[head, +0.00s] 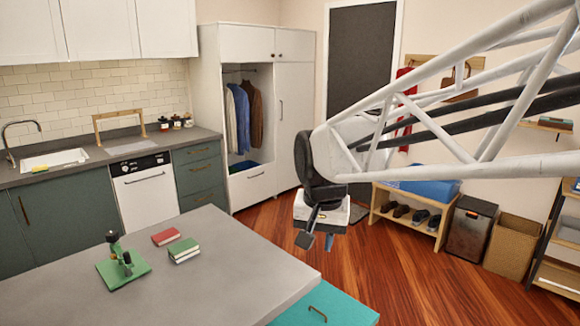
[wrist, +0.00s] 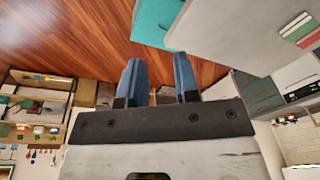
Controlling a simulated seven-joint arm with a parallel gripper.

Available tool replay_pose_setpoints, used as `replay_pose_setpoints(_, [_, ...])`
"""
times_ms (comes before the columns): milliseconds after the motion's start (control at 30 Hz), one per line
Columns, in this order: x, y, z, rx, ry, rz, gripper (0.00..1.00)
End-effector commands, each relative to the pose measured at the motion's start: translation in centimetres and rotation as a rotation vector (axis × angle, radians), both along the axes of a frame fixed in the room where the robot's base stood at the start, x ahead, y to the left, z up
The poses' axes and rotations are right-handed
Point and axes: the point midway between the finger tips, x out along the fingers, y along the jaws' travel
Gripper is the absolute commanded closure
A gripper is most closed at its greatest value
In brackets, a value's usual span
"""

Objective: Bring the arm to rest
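My gripper (head: 317,241) hangs in the air at the end of my white truss arm, in the middle of the head view. It is past the right edge of the grey table as seen there, with the wooden floor behind it. In the wrist view its two blue fingers (wrist: 158,64) stand apart with nothing between them. My gripper is open and empty and touches nothing that I can see.
The grey table (head: 215,262) bears a red book (head: 165,236), a green book (head: 183,247) and a green stand (head: 122,262). A low bench (head: 408,222) with shoes, a dark bin (head: 467,228) and a brown box (head: 513,245) stand at right. Open floor lies between.

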Motion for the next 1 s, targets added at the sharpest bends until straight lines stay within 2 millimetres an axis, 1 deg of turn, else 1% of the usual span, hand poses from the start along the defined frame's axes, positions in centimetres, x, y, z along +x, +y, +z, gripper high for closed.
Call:
replay_pose_setpoints(33, [-1.2,-1.3,-0.1,-0.002,-0.008,0.004,0.71])
replay_pose_setpoints(200, [-5.1,-4.9,-1.1,-0.014,-0.026,0.037,0.71])
replay_pose_setpoints(500, [-12.2,-9.9,-3.5,-0.042,-0.06,0.093,0.71])
replay_pose_setpoints(600, [-14.4,-11.2,-4.6,-0.053,-0.068,0.111,0.71])
replay_pose_setpoints(733, [-16.5,-12.3,-5.6,-0.064,-0.077,0.129,0.71])
replay_pose_setpoints(833, [-17.6,-12.7,-6.2,-0.069,-0.082,0.14,0.71])
replay_pose_setpoints(1000, [-18.3,-13.0,-6.6,-0.074,-0.084,0.148,0.71])
